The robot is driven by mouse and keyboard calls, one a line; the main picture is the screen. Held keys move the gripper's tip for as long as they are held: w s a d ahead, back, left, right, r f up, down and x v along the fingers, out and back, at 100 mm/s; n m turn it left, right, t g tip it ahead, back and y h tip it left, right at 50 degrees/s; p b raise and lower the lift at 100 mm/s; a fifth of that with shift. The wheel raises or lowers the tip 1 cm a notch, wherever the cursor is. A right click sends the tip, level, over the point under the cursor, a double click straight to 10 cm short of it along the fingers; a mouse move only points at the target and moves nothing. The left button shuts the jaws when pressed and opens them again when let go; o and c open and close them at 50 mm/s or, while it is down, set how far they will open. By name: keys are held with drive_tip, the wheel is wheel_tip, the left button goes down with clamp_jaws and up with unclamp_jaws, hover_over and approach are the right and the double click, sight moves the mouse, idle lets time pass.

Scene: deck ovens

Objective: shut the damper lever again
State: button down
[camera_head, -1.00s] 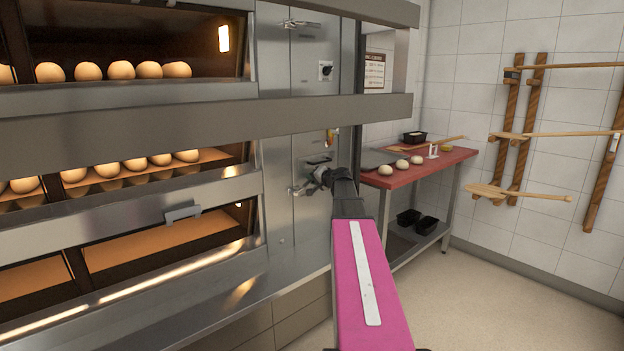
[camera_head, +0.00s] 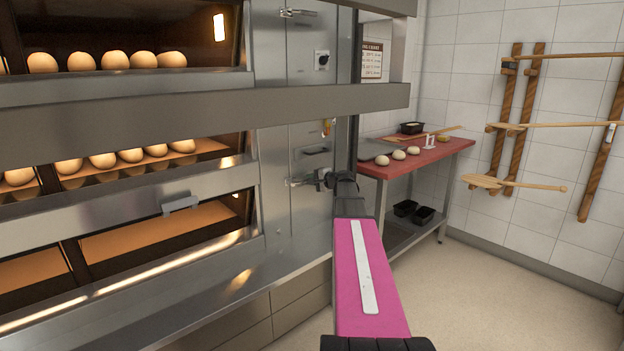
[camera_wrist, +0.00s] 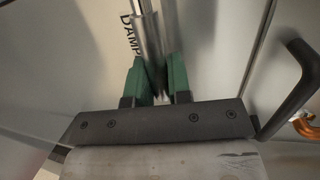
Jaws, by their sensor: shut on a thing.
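The damper lever (camera_wrist: 149,45) is a grey metal bar beside the lettering "DAMP", the rest of which is hidden, on the oven's steel side panel. In the wrist view my gripper (camera_wrist: 155,80) has its green fingers on either side of the lever, shut on it. In the head view the lever (camera_head: 298,182) shows as a small metal handle low on the panel, with my gripper (camera_head: 322,180) at its right end. The fingertips are too small to make out there.
A black handle (camera_wrist: 292,90) and an orange-copper part (camera_wrist: 305,125) lie right of my gripper in the wrist view. A grey bar (camera_head: 200,120) crosses in front of the decks. A red table (camera_head: 425,158) with dough balls stands right. The floor at right is clear.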

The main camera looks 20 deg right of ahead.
drive_tip(key=shift+f, duration=0.1)
idle(0.3)
drive_tip(key=c, duration=1.3)
unclamp_jaws()
drive_tip(key=shift+c, duration=0.2)
drive_tip(key=v, duration=1)
drive_tip(key=shift+s+d, duration=0.15)
drive_tip(key=shift+s, duration=0.2)
